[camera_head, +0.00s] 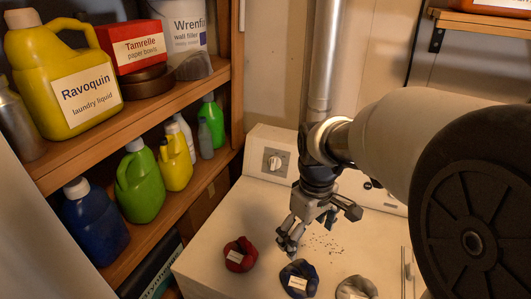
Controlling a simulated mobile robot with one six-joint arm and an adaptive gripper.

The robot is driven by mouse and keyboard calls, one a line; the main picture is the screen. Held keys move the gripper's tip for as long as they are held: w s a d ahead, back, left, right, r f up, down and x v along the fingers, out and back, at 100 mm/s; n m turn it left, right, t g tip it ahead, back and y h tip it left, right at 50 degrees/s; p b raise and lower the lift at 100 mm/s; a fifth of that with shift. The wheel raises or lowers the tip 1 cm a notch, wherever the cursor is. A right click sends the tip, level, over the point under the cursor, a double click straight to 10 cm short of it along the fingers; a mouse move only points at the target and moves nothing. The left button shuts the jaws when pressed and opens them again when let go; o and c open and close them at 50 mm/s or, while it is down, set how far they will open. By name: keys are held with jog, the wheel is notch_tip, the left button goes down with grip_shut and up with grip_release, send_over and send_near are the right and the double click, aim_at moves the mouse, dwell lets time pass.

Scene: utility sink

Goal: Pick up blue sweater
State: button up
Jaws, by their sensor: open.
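A dark blue folded or bunched cloth with a white label, which looks like the blue sweater (304,269), lies on the white top of a machine at the bottom of the view. The label's writing is too small to read. My gripper (312,234) hangs from my arm above the machine top with its fingers spread, empty. Its left fingers point down just above and behind the blue sweater. I cannot tell whether they touch it.
A red labelled bundle (239,246) lies left of the blue one, and a grey bundle (356,286) lies right. Small dark specks dot the white machine top (215,263) behind. A wooden shelf (150,113) with several bottles stands at left.

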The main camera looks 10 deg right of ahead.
jog(key=shift+o, duration=0.6)
jog(key=shift+w+d+f+n+g, duration=0.1)
jog(key=shift+w+f+n+g, duration=0.25)
jog(key=shift+w+f, duration=0.4)
jog(key=b, duration=0.4)
send_over(300, 273)
jog(key=f, duration=1.2)
jog(key=shift+w, duration=0.35)
jog(key=f, duration=0.1)
jog(key=f+b, duration=0.1)
jog(key=f, duration=0.1)
jog(key=f+b, duration=0.1)
jog(key=shift+s+f, duration=0.25)
jog(key=shift+s, duration=0.05)
jog(key=shift+f, duration=0.45)
jog(key=shift+r, duration=0.1)
jog(key=c, duration=1.2)
